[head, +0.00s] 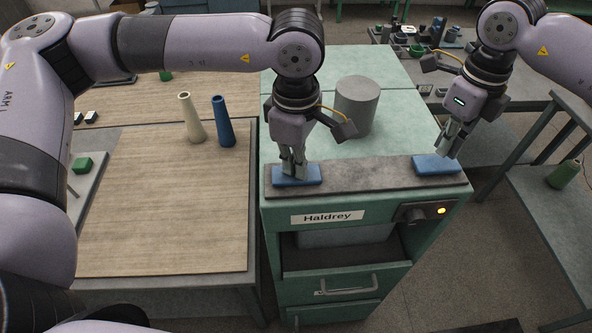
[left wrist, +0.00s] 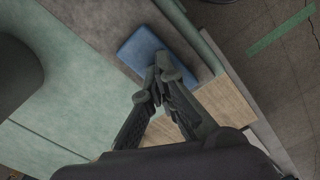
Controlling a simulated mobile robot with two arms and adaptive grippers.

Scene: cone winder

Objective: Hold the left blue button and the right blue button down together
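The left blue button (head: 298,175) is a flat blue block at the left end of the dark strip on the green machine. My left gripper (head: 292,174) is shut, with its fingertips at this button's top. In the left wrist view the shut fingertips (left wrist: 168,72) overlap the edge of the blue button (left wrist: 152,52). The right blue button (head: 436,165) sits at the strip's right end. My right gripper (head: 449,155) has its fingertips at the right part of that button and looks shut. I cannot tell how far either button is pressed.
A grey cylinder (head: 357,104) stands on the machine behind the strip (head: 365,178). A cream cone (head: 191,118) and a blue cone (head: 224,122) stand on the wooden table (head: 165,210) at the left.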

